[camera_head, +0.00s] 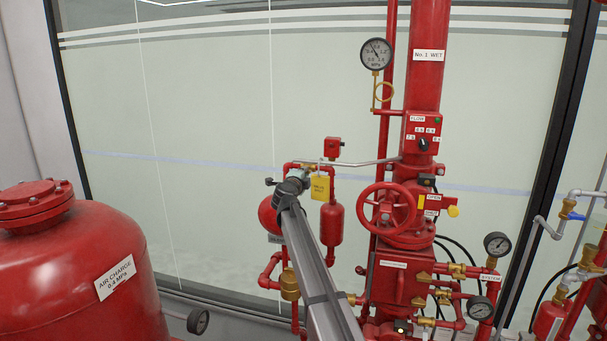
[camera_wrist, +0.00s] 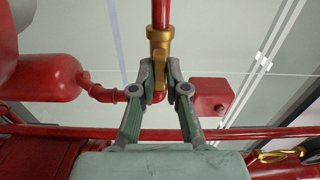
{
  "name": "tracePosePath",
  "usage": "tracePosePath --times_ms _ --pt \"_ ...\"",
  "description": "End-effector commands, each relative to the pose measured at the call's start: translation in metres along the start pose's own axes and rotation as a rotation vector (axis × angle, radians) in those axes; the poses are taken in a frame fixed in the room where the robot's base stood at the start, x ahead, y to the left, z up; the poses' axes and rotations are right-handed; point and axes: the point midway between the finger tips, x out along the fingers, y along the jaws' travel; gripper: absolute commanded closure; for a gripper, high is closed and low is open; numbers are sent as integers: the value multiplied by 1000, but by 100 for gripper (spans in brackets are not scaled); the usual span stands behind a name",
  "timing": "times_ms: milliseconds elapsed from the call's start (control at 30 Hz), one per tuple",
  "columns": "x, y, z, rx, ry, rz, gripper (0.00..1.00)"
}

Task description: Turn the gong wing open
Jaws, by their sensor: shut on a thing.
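The brass gong valve (camera_head: 309,168) sits on thin red piping left of the main riser, with a yellow tag (camera_head: 320,187) hanging beside it. In the wrist view the brass valve body (camera_wrist: 159,40) stands upright in the middle under a red pipe. My gripper (camera_wrist: 160,76) is shut around the lower end of this valve, on the gong wing, with a little red showing between the fingers. In the head view my gripper (camera_head: 293,186) is small and partly hides the piping.
A red cylinder (camera_head: 332,224) and a small red box (camera_head: 332,148) are close right of my gripper. A red handwheel (camera_head: 387,208) and gauge (camera_head: 376,54) stand farther right. A large red tank (camera_head: 75,265) fills the left. A red pipe (camera_wrist: 85,133) crosses behind my fingers.

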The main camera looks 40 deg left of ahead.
Motion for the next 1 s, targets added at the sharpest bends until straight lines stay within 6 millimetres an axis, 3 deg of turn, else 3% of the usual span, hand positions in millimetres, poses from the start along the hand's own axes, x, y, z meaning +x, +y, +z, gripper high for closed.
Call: tracePosePath --times_ms 100,133,200,600,1000 --pt "0 0 0 -4 0 -1 100" --pt "0 0 0 -4 0 -1 83" --pt "0 0 0 -3 0 -1 58" --pt "-3 0 0 0 0 -1 57" --pt "-36 0 -1 0 0 -1 57"
